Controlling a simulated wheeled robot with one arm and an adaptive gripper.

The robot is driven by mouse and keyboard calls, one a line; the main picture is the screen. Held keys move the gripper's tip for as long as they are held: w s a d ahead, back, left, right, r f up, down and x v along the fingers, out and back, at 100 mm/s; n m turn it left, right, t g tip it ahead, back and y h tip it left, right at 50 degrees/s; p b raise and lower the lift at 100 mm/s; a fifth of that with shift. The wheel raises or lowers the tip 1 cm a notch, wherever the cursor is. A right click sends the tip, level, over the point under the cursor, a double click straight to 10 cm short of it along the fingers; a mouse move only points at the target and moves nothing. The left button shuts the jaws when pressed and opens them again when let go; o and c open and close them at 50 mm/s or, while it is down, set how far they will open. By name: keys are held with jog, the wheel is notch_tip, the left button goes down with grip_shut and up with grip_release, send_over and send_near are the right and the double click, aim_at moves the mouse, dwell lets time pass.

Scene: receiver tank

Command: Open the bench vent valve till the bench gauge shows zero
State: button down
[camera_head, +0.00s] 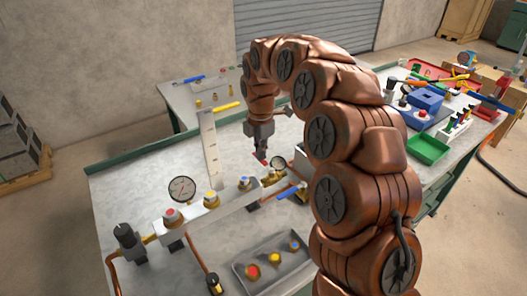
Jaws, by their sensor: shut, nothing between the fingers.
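My gripper (262,157) points down over the middle of the bench, shut and empty. A small red part shows right at its fingertips; I cannot tell whether they touch. Just below are a brass fitting (271,179) and a small round white gauge (278,163). A larger round gauge (182,189) stands to the left, behind a pale manifold block (208,212) with red, yellow and blue caps. Both dials are too small to read. A blue lever handle (289,191) lies right of the brass fitting. I cannot tell for sure which part is the bench vent valve.
A grey tray (239,281) with red, yellow and blue-topped parts lies at the front. A tall white scale plate (209,150) stands left of my gripper. A black regulator (127,238) is at left.

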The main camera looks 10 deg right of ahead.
jog(key=c, duration=1.9)
grip_release()
jog(key=shift+s+a+f, duration=0.15)
jog(key=shift+s+f, duration=0.2)
jog(key=shift+f, duration=0.4)
jog(key=o, duration=0.5)
jog(key=shift+o, duration=0.9)
jog(key=shift+w+f+g, duration=0.1)
jog(key=shift+w+g, duration=0.05)
jog(key=shift+g, duration=0.15)
jog(key=o, duration=0.3)
jog(key=shift+w+a+r, duration=0.1)
jog(key=shift+r, duration=0.1)
jog(key=o, duration=0.9)
jog(key=shift+w+r, duration=0.15)
jog(key=shift+r, duration=0.2)
jog(key=shift+r, duration=0.15)
notch_tip(320, 180, up, 12)
